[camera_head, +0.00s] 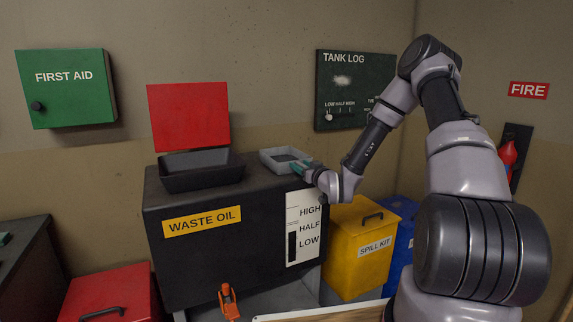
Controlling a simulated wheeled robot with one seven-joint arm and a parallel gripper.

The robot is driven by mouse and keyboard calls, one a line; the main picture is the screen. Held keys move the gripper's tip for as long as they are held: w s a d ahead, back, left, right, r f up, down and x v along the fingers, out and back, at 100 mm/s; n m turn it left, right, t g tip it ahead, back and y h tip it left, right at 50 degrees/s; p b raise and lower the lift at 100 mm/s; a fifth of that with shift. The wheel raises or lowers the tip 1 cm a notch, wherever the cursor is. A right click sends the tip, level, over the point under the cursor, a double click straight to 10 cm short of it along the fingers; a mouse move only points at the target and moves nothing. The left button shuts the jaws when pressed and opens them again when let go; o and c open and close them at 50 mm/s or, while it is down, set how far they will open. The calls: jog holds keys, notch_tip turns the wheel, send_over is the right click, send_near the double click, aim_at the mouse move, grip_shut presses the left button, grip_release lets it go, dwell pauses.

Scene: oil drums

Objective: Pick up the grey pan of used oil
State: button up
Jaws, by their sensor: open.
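The grey pan (268,161) is a small, shallow, light grey tray with a darker inside. It sits on top of the black waste oil tank (165,262), at the back right. My gripper (299,167) has teal fingers and is at the pan's right front corner, very close to its rim. It is open. I cannot tell whether the fingers straddle the rim or touch it. My wrist hides part of the pan's right side, and the oil itself is not clear to see.
A dark open hopper (203,178) stands on the tank left of the pan, with a raised red lid (190,117) behind. A yellow spill kit box (352,272) is right of the tank. An orange tap (229,302) is at its front. A red box (110,290) is at lower left.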

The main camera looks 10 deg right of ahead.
jog(key=shift+w, duration=0.25)
jog(key=shift+a, duration=0.1)
grip_shut()
dwell(1.2)
